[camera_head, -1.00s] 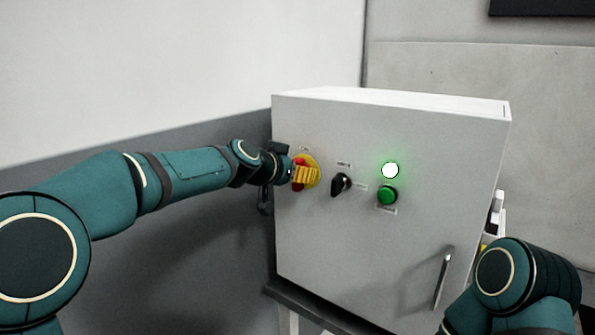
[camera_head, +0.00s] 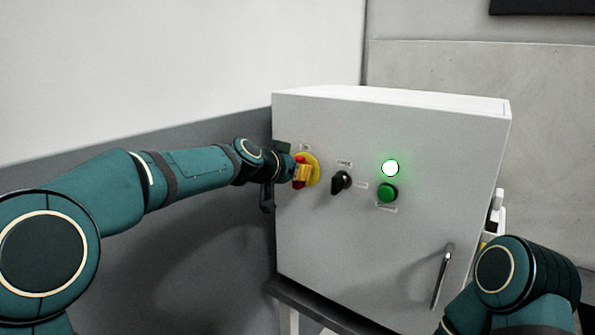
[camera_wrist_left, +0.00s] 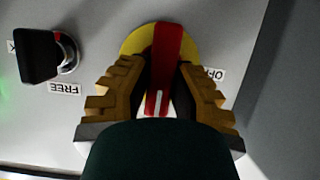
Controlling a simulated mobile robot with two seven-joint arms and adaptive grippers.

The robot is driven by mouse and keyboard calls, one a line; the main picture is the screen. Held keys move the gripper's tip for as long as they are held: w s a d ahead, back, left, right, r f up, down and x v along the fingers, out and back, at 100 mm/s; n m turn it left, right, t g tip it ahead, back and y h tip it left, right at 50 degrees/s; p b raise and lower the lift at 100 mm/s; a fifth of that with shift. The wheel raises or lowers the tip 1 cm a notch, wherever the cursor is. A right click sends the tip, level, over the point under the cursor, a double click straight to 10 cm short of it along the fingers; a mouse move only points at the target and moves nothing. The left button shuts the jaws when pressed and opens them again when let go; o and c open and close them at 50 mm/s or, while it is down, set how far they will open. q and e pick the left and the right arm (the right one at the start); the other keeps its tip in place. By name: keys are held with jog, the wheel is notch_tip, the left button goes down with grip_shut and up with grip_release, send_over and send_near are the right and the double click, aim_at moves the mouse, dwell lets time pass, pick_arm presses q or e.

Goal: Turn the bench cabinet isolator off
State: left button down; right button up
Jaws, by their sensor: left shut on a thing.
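The bench cabinet (camera_head: 400,235) stands with its front facing me. Its isolator is a red handle (camera_wrist_left: 167,50) on a yellow round plate (camera_wrist_left: 135,42), at the cabinet's upper left in the head view. My left gripper (camera_head: 300,173) is at the isolator. In the left wrist view its two ribbed fingers (camera_wrist_left: 162,88) stand on either side of the red handle, shut on it. In the head view red shows above and below the fingers, so the handle looks about upright. A label beside the plate is partly hidden by a finger. My right gripper is out of view.
Right of the isolator are a black selector knob (camera_head: 341,182), a lit green lamp (camera_head: 390,168) and a green button (camera_head: 387,192). The knob also shows in the left wrist view (camera_wrist_left: 40,56). A door handle (camera_head: 442,277) is low on the right, near my right arm.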

pick_arm(q)
jog(key=shift+f+n, duration=0.1)
jog(key=shift+n, duration=0.2)
jog(key=shift+w+a+f+n+g+h+b, duration=0.15)
jog(key=shift+n+g+h+b, duration=0.35)
jog(key=shift+n+h+b, duration=0.35)
jog(key=n+h+b, duration=0.2)
jog(key=n+b, duration=0.1)
jog(key=n, duration=0.1)
jog(key=shift+a+g, duration=0.1)
jog(key=shift+g, duration=0.3)
jog(key=n+h+b, duration=0.2)
jog(key=n, duration=0.1)
jog(key=shift+w+f, duration=0.1)
jog(key=shift+f, duration=0.1)
jog(key=n+h+b, duration=0.1)
jog(key=n+b, duration=0.1)
jog(key=n, duration=0.2)
jog(key=shift+h+b, duration=0.25)
jog(key=shift+b, duration=0.05)
jog(key=c, duration=0.8)
grip_release()
